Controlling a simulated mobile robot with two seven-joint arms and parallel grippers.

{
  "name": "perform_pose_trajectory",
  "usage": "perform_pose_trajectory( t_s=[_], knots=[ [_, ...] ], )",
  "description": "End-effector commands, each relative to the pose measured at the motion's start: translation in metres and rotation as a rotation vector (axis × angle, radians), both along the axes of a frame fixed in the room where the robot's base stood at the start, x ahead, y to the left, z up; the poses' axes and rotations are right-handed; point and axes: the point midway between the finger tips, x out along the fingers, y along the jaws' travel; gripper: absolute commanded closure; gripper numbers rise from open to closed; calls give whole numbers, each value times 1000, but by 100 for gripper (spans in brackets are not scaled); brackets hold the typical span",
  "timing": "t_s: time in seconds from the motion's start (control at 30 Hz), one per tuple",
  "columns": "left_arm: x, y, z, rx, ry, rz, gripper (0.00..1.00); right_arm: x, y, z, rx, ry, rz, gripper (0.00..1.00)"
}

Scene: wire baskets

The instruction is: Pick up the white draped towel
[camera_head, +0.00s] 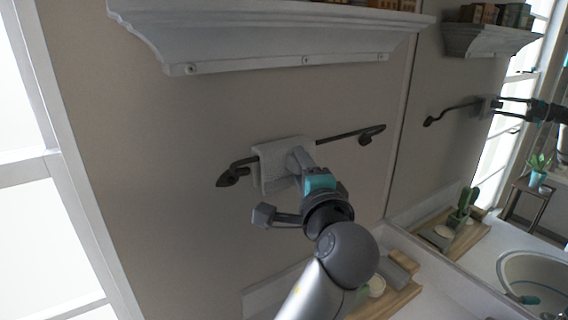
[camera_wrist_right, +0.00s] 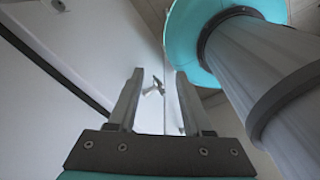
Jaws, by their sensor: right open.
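The white draped towel (camera_head: 270,165) hangs over a dark wall-mounted towel bar (camera_head: 338,136), toward the bar's left end. My left gripper (camera_head: 297,158) is right at the towel's right part, in front of it, and hides some of it. Its fingertips overlap the cloth, and I cannot tell whether they are open or closed on it. My right gripper (camera_wrist_right: 159,74) shows in the right wrist view with its two fingers apart and nothing between them. The towel is not in that view.
A white wall shelf (camera_head: 270,50) juts out above the bar. A mirror (camera_head: 450,160) at right reflects the shelf, bar and arm. Below it, a wooden tray (camera_head: 405,298) stands on the counter. A bright window (camera_head: 25,180) is at left. The wall left of the bar is clear.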

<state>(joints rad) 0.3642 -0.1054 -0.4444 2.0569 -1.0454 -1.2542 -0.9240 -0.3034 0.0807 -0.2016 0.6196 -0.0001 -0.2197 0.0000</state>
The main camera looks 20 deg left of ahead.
Motion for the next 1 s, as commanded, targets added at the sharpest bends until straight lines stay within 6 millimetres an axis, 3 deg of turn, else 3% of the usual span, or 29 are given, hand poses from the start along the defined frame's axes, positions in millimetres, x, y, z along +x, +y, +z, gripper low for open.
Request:
perform_pose_trajectory(
  t_s=[0.07, 0.43, 0.87, 1.0],
  knots=[
    [0, 0, 0, 0, 0, 0, 59, 0, -1, 0, -1, 0, 0, 50],
    [0, 0, 0, 1, 0, 0, 100, 0, -1, 0, -1, 0, -1, 50],
    [0, 0, 1, 1, -2, 0, 100, 2, -1, 0, -1, -3, -2, 50],
    [0, 0, 10, -1, -5, 1, 100, 3, -1, 2, -1, -3, -2, 50]
  ],
)
